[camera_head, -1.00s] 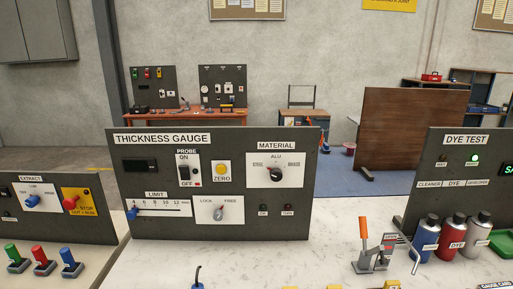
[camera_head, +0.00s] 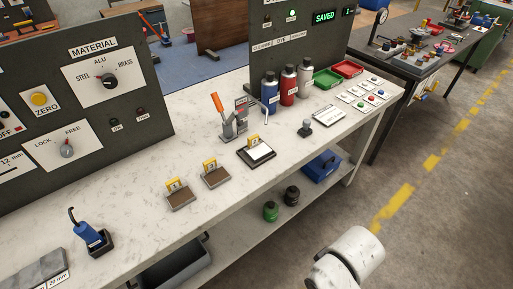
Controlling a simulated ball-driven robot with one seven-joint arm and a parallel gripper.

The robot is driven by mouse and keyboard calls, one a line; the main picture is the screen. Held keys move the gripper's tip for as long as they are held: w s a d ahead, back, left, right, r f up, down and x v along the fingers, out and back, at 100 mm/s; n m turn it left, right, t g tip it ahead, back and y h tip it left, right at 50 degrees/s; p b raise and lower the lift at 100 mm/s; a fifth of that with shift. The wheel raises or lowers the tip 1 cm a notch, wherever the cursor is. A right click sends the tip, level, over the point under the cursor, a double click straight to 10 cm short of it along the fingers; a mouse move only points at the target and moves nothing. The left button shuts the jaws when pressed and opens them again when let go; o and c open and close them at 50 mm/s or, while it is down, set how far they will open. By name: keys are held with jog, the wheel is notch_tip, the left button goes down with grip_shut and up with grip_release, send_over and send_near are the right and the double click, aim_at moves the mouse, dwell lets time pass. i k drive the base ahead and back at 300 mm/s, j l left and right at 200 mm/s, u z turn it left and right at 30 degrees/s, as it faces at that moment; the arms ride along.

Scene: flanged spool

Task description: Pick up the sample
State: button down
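I cannot tell for sure which thing is the sample. Two small brown pads with yellow numbered tags, a left one (camera_head: 179,199) and a right one (camera_head: 215,180), lie on the white bench top (camera_head: 130,225). A dark-framed pad with a white face (camera_head: 259,154) and a yellow tag lies just behind them to the right. No loose spool is plainly visible on these pads. A white rounded part of my arm shows at the bottom right, beyond the bench's front edge. My gripper is not visible.
A toggle clamp with an orange handle (camera_head: 220,108), spray cans (camera_head: 288,86) and green (camera_head: 326,78) and red (camera_head: 347,67) trays stand at the back right. A blue probe in a holder (camera_head: 92,238) stands front left. Grey panels back the bench.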

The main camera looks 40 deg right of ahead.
aim_at(256, 150)
jog(key=z, duration=0.45)
jog(key=i+j+z, duration=0.25)
jog(key=j, duration=0.2)
jog(key=j+z, duration=0.25)
jog(key=j, duration=0.2)
jog(key=i+j+z, duration=0.25)
jog(key=j, duration=0.25)
jog(key=k, duration=0.1)
